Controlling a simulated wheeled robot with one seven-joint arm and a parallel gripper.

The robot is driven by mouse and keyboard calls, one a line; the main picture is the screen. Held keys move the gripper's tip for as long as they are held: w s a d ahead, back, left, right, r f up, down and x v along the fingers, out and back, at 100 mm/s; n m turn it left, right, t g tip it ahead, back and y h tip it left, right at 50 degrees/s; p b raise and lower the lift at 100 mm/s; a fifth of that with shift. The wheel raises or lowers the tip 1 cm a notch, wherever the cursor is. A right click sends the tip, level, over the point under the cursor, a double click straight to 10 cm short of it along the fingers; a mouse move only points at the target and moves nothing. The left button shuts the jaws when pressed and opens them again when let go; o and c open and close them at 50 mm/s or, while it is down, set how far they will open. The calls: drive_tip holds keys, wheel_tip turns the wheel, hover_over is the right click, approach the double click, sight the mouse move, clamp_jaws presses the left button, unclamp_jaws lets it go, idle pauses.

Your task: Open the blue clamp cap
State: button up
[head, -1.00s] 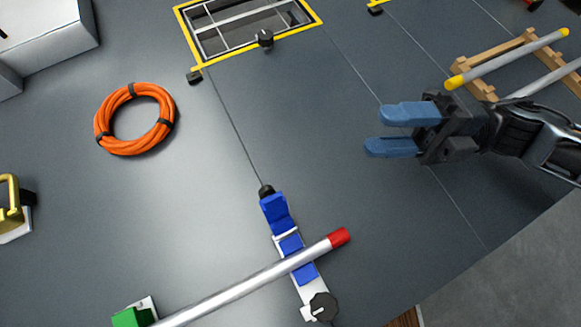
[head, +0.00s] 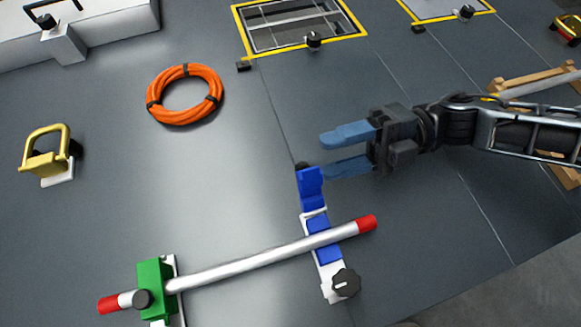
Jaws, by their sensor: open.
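The blue clamp (head: 319,226) sits on a white base plate on the dark panel, below the middle of the head view. Its blue cap (head: 310,187) stands at the far end of the clamp, apart from the rod. A silver rod with red ends (head: 260,258) lies across the clamp's blue seat. A black knob (head: 346,282) is at the clamp's near end. My gripper (head: 334,153) is open and empty, with its blue fingers pointing left. The lower finger shows just right of the cap's top; I cannot tell whether they touch.
A green clamp (head: 155,281) holds the rod's left end. An orange cable coil (head: 152,104) and a yellow handle (head: 47,157) lie to the left. A yellow-framed grated opening (head: 240,37) is at the back. The panel between coil and clamp is clear.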

sight(307, 181)
wheel_tip(307, 181, down, 2)
drive_tip(key=p+x, duration=0.2)
drive_tip(key=x, duration=0.5)
drive_tip(key=shift+s+a+r, duration=0.1)
drive_tip(key=shift+a+r, duration=0.05)
drive_tip(key=shift+a, duration=0.1)
clamp_jaws()
idle(0.4)
